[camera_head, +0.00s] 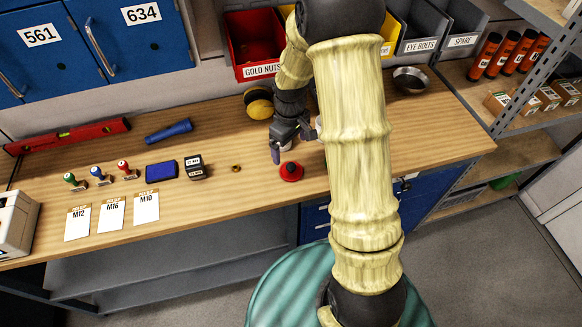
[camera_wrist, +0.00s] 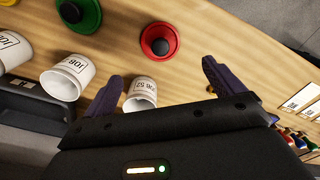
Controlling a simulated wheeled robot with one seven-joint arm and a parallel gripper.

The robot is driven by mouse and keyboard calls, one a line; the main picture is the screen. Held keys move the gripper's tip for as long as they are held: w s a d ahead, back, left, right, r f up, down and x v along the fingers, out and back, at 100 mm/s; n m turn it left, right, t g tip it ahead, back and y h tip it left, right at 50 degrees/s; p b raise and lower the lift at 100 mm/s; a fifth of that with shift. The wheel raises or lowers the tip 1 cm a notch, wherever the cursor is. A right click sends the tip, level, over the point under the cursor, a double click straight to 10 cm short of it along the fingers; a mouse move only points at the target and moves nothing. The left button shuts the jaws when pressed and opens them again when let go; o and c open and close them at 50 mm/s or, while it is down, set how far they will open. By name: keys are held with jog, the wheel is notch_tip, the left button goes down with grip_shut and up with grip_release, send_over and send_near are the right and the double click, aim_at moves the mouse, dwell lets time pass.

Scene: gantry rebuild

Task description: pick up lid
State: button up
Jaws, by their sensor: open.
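A red round lid with a black knob (camera_head: 291,171) lies on the wooden bench near its front edge. It also shows at the upper middle of the wrist view (camera_wrist: 159,41). A green lid with a dark knob (camera_wrist: 80,10) is partly cut off at the top left of the wrist view; which lid is meant, I cannot tell. My gripper (camera_head: 296,143) is open and empty, just behind the red lid in the head view. In the wrist view, its fingers (camera_wrist: 163,74) are spread apart, with the red lid beyond their tips, not touching.
White labelled cups stand near the left finger, the closest one (camera_wrist: 142,90) beside it; another cup (camera_wrist: 68,76) is farther left. A black-and-white stamp block (camera_head: 195,167) and blue pad (camera_head: 161,169) lie left of the red lid. Bins (camera_head: 255,45) line the back.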

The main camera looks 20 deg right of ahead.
send_over(290, 165)
notch_tip(290, 165, down, 4)
jog(key=shift+f+p, duration=0.2)
jog(key=shift+p, duration=0.25)
jog(key=shift+f, duration=0.1)
jog(key=shift+f, duration=0.1)
jog(key=shift+f+p, duration=1.25)
jog(key=shift+f, duration=1.3)
jog(key=c, duration=1)
jog(key=shift+r, duration=0.1)
jog(key=shift+c, duration=0.2)
